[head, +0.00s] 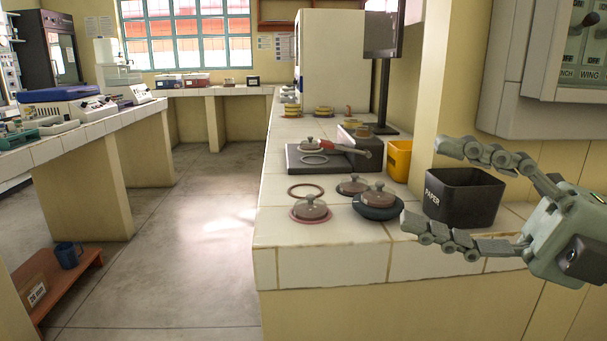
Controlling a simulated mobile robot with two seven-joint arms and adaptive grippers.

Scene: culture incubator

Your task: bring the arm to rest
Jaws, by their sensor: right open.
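My right gripper (425,190) reaches in from the right edge with its two jointed fingers spread wide apart. Nothing is between the fingertips. It is over the near right part of the tiled counter (330,268), in front of the black bin marked PAPER (462,197). The lower finger passes in front of the bin and close to the dark round dish with a knobbed lid (377,203). I cannot tell whether it touches either one. My left gripper is not in view.
Lidded dishes (310,208) and a ring (305,190) lie on the near counter. A wall box (545,95) hangs at right. The floor aisle (190,240) is clear.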

